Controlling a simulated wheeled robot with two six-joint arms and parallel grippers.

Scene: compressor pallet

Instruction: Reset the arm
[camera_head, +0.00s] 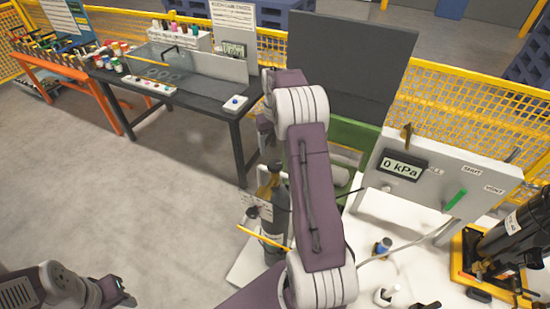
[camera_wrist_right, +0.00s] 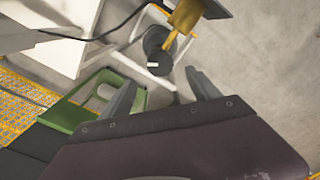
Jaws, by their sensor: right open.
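My right arm rises through the middle of the head view and bends at the top. Its gripper (camera_head: 266,128) is partly hidden behind the wrist there. In the right wrist view the two grey fingers of my right gripper (camera_wrist_right: 163,92) stand apart with nothing between them. My left gripper (camera_head: 120,292) is low at the left edge of the head view, over the floor, too small and dark to judge its fingers.
A black workbench (camera_head: 205,100) stands beyond the right gripper. A dark cylinder with a yellow top (camera_head: 272,215) stands close left of my right arm. A grey panel reading 0 kPa (camera_head: 440,180) is to the right. Floor at left is clear.

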